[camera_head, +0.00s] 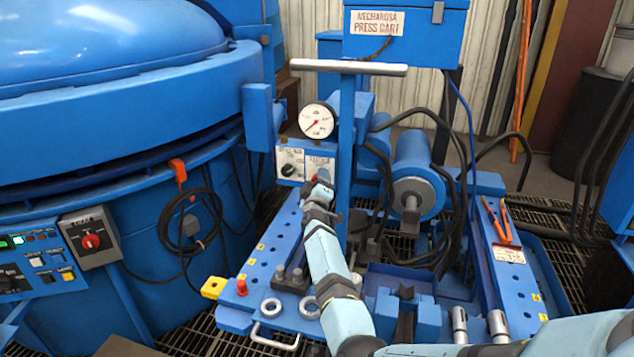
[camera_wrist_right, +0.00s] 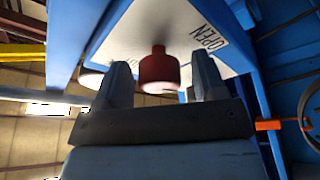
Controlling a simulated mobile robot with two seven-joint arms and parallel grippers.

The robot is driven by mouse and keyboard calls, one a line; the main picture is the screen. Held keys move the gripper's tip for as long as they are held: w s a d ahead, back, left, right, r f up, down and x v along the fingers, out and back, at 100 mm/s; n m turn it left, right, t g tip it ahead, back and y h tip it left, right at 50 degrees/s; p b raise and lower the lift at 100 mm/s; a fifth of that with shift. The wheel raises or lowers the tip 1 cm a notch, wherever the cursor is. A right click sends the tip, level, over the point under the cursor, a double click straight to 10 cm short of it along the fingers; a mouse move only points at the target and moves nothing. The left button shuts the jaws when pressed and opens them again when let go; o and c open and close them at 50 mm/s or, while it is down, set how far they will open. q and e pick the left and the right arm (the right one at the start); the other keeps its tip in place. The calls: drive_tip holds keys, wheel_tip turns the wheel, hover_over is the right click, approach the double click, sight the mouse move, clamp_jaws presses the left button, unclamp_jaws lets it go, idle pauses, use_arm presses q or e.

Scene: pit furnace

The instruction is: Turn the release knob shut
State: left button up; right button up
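The release knob (camera_wrist_right: 159,72) is red and shows in the right wrist view, on the underside of a white panel (camera_wrist_right: 150,30) with "OPEN" lettered on it. My right gripper (camera_wrist_right: 161,78) is open, with one finger on each side of the knob and a small gap visible on both sides. In the head view my right gripper (camera_head: 320,188) is at the white panel (camera_head: 303,163) under the pressure gauge (camera_head: 317,121), and largely hides the knob there. My left gripper is not in view.
A black knob (camera_head: 289,169) sits on the same panel, left of my gripper. A blue post with a T-bar (camera_head: 348,67) stands close to its right. The blue furnace (camera_head: 120,120) fills the left. A blue cylinder (camera_head: 413,175) and black hoses (camera_head: 455,150) are at the right.

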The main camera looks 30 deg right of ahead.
drive_tip(key=c, duration=0.8)
